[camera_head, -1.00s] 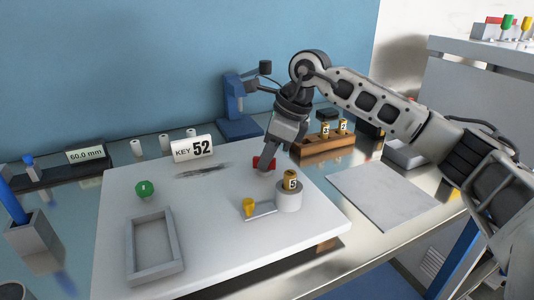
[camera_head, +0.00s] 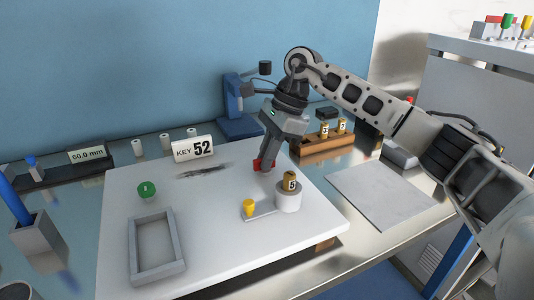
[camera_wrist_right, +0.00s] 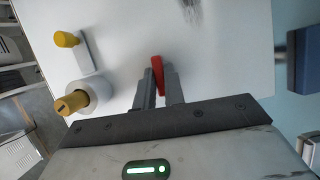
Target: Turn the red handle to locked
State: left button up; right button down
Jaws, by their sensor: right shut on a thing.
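The red handle (camera_head: 257,165) stands on the white board (camera_head: 215,235), toward its back right side. My right gripper (camera_head: 266,168) reaches down onto it from above. In the right wrist view the red handle (camera_wrist_right: 157,75) sits between the two grey fingers of my right gripper (camera_wrist_right: 159,88), which are shut on it. The fingers hide part of the handle, and I see no locked marking. My left gripper is not in view.
A grey cylinder (camera_head: 288,200) with a brass plug marked 5 and a yellow-knobbed lever (camera_head: 249,208) stand close in front of the handle. A green knob (camera_head: 147,190) and a grey frame (camera_head: 132,255) are at left. A KEY 52 sign (camera_head: 193,148) stands behind.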

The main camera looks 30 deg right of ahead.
jog(key=shift+r, duration=0.1)
jog(key=c, duration=1.5)
grip_release()
jog(key=v, duration=1.6)
jog(key=shift+a, duration=0.1)
